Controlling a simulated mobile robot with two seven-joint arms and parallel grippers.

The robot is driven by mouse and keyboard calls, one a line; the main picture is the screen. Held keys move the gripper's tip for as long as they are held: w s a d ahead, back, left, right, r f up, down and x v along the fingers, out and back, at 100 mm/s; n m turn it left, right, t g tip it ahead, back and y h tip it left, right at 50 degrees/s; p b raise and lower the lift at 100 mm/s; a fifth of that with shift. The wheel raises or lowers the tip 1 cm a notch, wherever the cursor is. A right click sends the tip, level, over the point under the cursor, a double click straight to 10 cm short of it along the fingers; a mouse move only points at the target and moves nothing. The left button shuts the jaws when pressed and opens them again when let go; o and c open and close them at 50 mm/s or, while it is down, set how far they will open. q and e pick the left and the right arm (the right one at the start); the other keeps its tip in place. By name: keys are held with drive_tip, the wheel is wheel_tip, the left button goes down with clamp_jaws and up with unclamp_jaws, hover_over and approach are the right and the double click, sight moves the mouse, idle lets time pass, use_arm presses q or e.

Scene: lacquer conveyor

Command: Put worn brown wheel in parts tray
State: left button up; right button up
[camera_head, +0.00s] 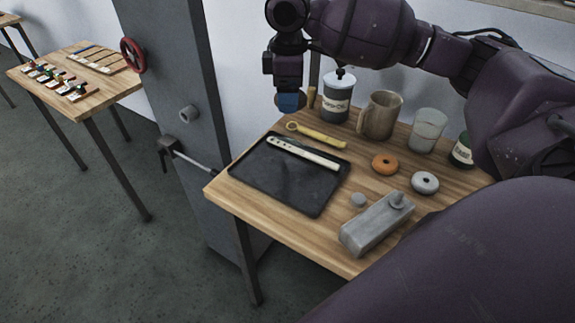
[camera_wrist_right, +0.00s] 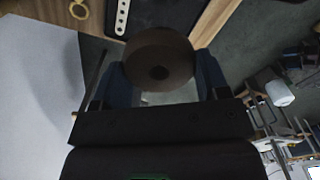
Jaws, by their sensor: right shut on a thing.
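The worn brown wheel (camera_wrist_right: 140,52) is held between the blue fingers of my right gripper (camera_wrist_right: 162,80) in the right wrist view, with its round face and centre hole showing. In the head view my right gripper (camera_head: 289,101) is raised behind the far edge of the tray, and only a little brown of the wheel shows beside the fingers. The parts tray (camera_head: 275,189) is a flat black tray at the left of the wooden table. A pale strip with holes (camera_head: 302,153) lies in it. My left gripper is not in view.
A yellow wrench (camera_head: 318,136) lies behind the tray. A labelled jar (camera_head: 337,103), a mug (camera_head: 380,116) and a glass (camera_head: 427,131) stand at the back. An orange ring (camera_head: 384,164), a grey ring (camera_head: 425,183) and a grey block tool (camera_head: 371,231) lie to the right. The tray's front part is bare.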

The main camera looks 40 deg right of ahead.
drive_tip(key=b, duration=0.2)
hover_over(288, 170)
wheel_tip(288, 170, down, 14)
drive_tip(key=shift+w+f, duration=0.1)
wheel_tip(288, 170, down, 5)
drive_tip(key=shift+f+b, duration=0.1)
drive_tip(key=shift+b, duration=0.3)
drive_tip(key=shift+f, duration=0.1)
drive_tip(key=shift+f, duration=0.1)
drive_tip(key=o, duration=0.7)
wheel_tip(288, 170, up, 12)
drive_tip(key=shift+r+p, duration=0.1)
drive_tip(key=shift+p, duration=0.85)
